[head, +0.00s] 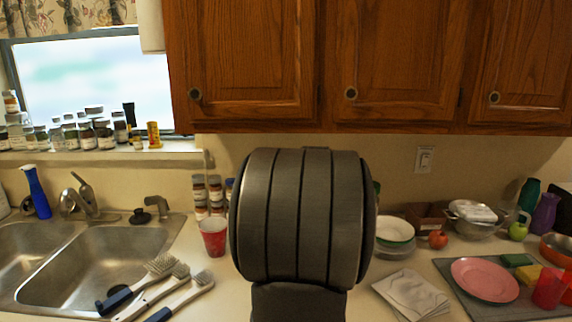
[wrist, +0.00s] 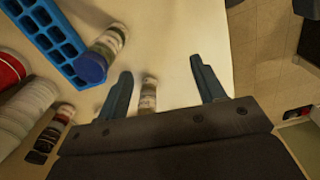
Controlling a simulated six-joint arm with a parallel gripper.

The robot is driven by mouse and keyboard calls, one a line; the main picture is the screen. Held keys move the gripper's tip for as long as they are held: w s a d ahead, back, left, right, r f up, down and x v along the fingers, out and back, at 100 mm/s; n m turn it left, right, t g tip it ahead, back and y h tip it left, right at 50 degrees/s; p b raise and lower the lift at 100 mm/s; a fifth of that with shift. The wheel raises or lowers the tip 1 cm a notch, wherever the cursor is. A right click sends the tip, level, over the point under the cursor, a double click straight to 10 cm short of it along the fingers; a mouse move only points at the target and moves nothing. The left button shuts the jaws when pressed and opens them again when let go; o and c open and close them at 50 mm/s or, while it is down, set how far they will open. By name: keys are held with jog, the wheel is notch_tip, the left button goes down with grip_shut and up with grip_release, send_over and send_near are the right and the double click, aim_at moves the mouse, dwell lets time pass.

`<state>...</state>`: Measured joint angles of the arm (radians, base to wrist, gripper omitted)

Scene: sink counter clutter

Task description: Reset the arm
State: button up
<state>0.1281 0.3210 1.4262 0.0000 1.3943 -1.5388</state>
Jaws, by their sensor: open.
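My gripper (wrist: 162,92) shows in the wrist view with its two dark fingers spread apart. It is open, and nothing is held between the fingers. A small jar (wrist: 148,95) stands on the counter beyond the fingers and appears in the gap between them; I cannot tell how far off it is. In the head view my dark grey arm link (head: 303,215) fills the middle and hides the gripper and part of the counter.
A blue ice tray (wrist: 55,40) and a blue-lidded jar (wrist: 98,55) lie left of the fingers. The sink (head: 90,260), brushes (head: 150,290), red cup (head: 213,237), pink plate (head: 484,279), plates (head: 394,230) and metal colander (head: 473,218) crowd the counter. Cabinets (head: 400,60) hang above.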

jog(key=s+a+f, duration=0.3)
jog(key=a+f, duration=0.1)
jog(key=a, duration=0.5)
jog(key=s+a+f, duration=0.4)
jog(key=a, duration=0.6)
jog(key=shift+s+a+n, duration=0.15)
jog(key=shift+a+n, duration=0.05)
jog(key=shift+n, duration=0.1)
jog(key=shift+d, duration=0.1)
jog(key=w+d+r, duration=0.3)
jog(key=d, duration=0.5)
jog(key=w+d+r, duration=0.3)
jog(key=d+r, duration=0.1)
jog(key=d, duration=0.5)
jog(key=shift+w+d+r, duration=0.25)
jog(key=shift+w+d, duration=0.05)
jog(key=shift+w, duration=0.1)
jog(key=shift+a, duration=0.1)
